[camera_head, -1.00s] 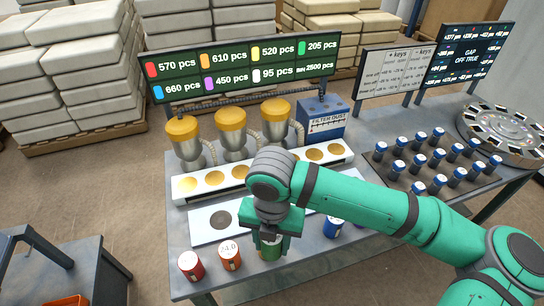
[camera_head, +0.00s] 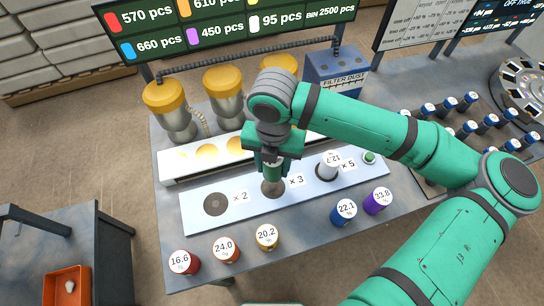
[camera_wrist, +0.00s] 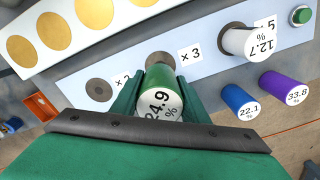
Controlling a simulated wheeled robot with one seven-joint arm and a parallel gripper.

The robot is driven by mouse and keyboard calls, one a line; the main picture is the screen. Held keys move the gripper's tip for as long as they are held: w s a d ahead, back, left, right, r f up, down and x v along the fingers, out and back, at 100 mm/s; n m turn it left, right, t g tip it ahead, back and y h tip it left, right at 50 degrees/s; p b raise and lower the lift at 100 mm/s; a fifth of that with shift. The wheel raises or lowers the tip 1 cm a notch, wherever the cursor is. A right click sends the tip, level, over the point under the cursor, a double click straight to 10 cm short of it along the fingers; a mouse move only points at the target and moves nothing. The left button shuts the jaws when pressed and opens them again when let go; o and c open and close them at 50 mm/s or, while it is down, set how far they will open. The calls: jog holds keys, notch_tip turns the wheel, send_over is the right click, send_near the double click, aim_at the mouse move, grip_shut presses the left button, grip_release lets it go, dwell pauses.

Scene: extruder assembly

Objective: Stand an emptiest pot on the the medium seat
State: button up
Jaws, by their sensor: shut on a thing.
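My gripper (camera_head: 272,158) is shut on a green pot labelled 24.9 % (camera_wrist: 159,102). It holds the pot over or at the ×3 seat (camera_head: 273,189), the middle one of three round seats on a pale plate (camera_head: 240,196). Whether the pot's base touches the seat is hard to tell. The ×2 seat (camera_head: 215,204) at left is empty. A white pot labelled 12.7 % (camera_wrist: 237,42) stands on the ×5 seat (camera_wrist: 235,26) at right. In front stand pots: red 16.6 (camera_head: 184,263), orange 24.0 (camera_head: 226,251), yellow 20.2 (camera_head: 267,238), blue 22.1 (camera_head: 344,212), purple 33.8 (camera_head: 377,201).
Behind the plate are a white strip with golden discs (camera_head: 205,153) and several yellow-capped hoppers (camera_head: 168,105). A green button (camera_head: 370,157) sits at the plate's right end. A rack of blue-capped pots (camera_head: 467,128) is at right. A gap shows between the yellow and blue pots.

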send_over(273, 187)
notch_tip(273, 187, down, 6)
jog(key=shift+f, duration=0.65)
jog(key=shift+f, duration=0.55)
jog(key=o, duration=1.2)
jog(key=shift+r, duration=0.1)
